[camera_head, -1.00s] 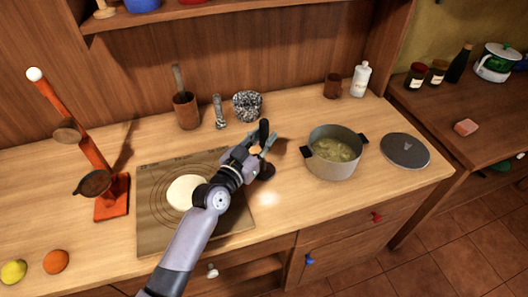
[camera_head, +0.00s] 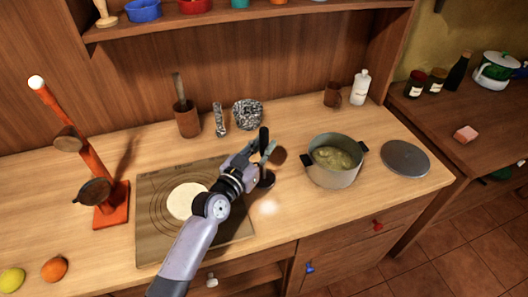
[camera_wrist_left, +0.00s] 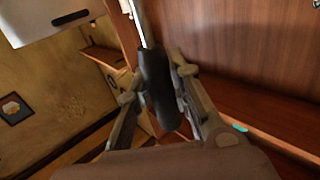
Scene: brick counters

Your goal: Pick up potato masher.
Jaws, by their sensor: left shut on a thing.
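My left gripper (camera_head: 262,157) is above the counter, between the flat board and the cooking pot. It is shut on a dark handle, which I take to be the potato masher (camera_head: 264,139). In the left wrist view the dark, rounded masher handle (camera_wrist_left: 158,88) sits between the two fingers of my left gripper (camera_wrist_left: 160,100), with a thin pale metal shaft running beyond it. The masher's head is not clear; a brown round patch and a dark round shape show beside and below the gripper in the head view. My right gripper is not in view.
A pot (camera_head: 333,175) with yellowish food stands to the right, with a dark lid (camera_head: 405,158) beside it. A board (camera_head: 150,240) with a pale dough round lies under my arm. A red-orange stand (camera_head: 112,205) is at left. Shakers, a bowl and cups line the back.

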